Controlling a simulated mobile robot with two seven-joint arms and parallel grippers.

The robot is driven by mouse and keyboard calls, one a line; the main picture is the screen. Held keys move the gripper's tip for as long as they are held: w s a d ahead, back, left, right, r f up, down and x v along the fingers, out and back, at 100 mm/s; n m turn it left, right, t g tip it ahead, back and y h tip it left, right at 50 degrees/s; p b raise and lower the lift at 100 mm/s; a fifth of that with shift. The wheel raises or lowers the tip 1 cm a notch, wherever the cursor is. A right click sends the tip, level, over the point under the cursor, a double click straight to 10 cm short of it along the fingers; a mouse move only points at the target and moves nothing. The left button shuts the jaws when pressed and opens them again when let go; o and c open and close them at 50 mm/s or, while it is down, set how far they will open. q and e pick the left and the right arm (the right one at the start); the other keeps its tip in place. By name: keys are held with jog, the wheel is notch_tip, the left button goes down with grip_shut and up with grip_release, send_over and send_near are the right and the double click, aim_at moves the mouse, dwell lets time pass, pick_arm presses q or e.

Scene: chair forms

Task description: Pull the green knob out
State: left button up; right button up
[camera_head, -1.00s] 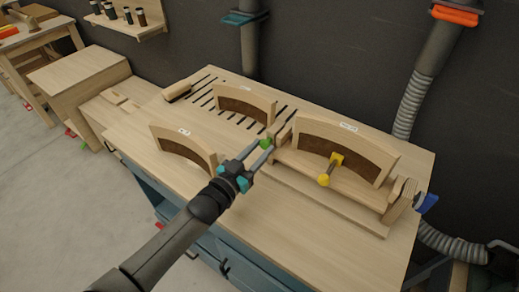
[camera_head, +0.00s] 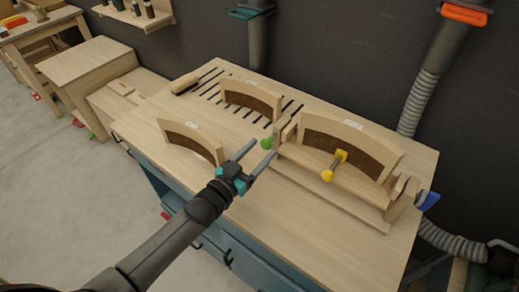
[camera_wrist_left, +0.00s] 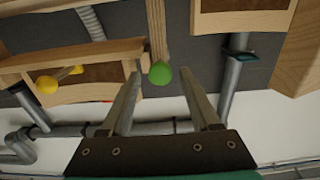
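The green knob (camera_head: 266,143) sticks out at the left end of the wooden fixture (camera_head: 333,190), beside an upright wooden end block (camera_head: 283,131). My left gripper (camera_head: 255,156) is open and empty, just in front of the knob on the near side. In the left wrist view the green knob (camera_wrist_left: 160,74) appears between the tips of the two spread fingers (camera_wrist_left: 160,82), with a gap on each side. No finger visibly touches it. The knob's shaft is mostly hidden. My right gripper is not in view.
A yellow knob (camera_head: 327,175) sticks out from the fixture's middle, right of my gripper. Curved wooden chair backs stand on the bench, one at the left (camera_head: 191,142), one behind (camera_head: 251,98) and one on the fixture (camera_head: 349,147). The bench front (camera_head: 300,240) is clear.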

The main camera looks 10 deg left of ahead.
pick_arm(q)
jog(key=shift+o, duration=0.2)
jog(key=shift+w, duration=0.1)
jog(key=v, duration=1.5)
jog(key=shift+f, duration=0.1)
